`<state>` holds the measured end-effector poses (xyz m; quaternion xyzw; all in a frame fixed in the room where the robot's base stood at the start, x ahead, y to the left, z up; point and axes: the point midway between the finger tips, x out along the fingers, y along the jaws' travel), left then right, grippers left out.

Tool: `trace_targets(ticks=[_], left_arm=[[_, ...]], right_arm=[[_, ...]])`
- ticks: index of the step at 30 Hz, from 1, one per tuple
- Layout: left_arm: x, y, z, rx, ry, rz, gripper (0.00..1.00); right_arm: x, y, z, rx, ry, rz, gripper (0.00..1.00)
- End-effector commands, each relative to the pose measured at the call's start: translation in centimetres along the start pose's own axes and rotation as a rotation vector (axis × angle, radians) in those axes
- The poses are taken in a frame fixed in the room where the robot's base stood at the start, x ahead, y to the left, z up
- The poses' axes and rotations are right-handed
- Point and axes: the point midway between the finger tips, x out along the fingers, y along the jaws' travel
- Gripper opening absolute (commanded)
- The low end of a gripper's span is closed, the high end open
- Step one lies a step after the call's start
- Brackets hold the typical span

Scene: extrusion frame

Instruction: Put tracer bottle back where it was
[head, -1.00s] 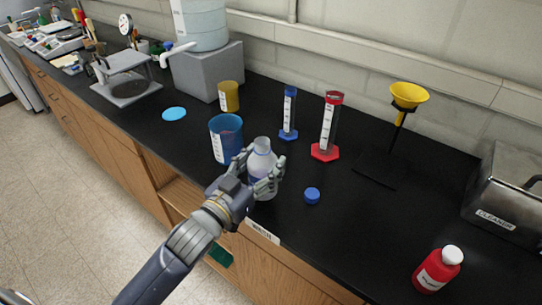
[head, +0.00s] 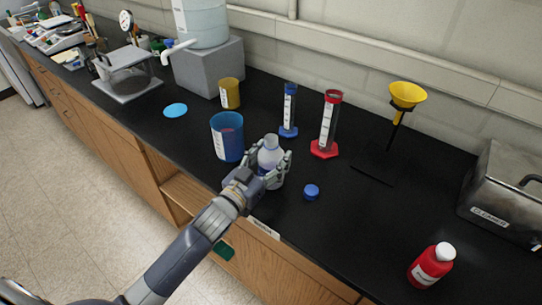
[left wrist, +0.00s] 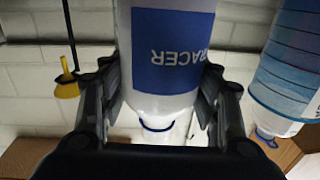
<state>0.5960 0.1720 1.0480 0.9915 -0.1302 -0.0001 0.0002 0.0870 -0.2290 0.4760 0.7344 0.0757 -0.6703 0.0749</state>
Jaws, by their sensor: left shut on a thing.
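The tracer bottle (head: 269,153) is pale and translucent, with a narrow neck. It is upright near the front edge of the black counter. My left gripper (head: 270,168) is shut around its body from the front, a finger on each side. In the left wrist view the bottle (left wrist: 168,45) shows a blue label reading TRACER, upside down in the picture, between the two fingers of my left gripper (left wrist: 163,95). The fingers hide the bottle's base, so I cannot tell whether it touches the counter. My right gripper is not in view.
A blue beaker (head: 227,137) stands close left of the bottle. A blue cap (head: 311,192) lies to its right. Behind are a blue cylinder (head: 289,112), a red cylinder (head: 327,125) and a yellow funnel (head: 407,95) on a stand. A red bottle (head: 431,266) is front right.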

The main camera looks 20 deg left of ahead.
Motion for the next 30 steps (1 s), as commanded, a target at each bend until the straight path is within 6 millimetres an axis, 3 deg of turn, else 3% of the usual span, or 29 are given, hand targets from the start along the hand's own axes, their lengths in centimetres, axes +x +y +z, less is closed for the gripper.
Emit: trace_targets(ticks=[4, 5, 7, 20, 30], left_arm=[[0.0, 0.0, 0.3, -0.001, 0.002, 0.0, 0.23], [0.0, 0.0, 0.3, -0.001, -0.001, 0.0, 0.64], [0.0, 0.0, 0.3, 0.0, -0.001, 0.0, 0.77], [0.0, 0.0, -0.2, 0.001, 0.0, 0.0, 0.77], [-5.2, 0.0, 0.3, 0.001, -0.002, 0.0, 0.77]], right_arm=[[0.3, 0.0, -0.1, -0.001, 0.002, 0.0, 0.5], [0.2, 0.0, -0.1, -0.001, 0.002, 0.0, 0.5], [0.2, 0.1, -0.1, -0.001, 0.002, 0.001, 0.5], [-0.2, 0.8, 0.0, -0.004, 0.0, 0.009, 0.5], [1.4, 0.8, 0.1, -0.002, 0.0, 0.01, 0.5]])
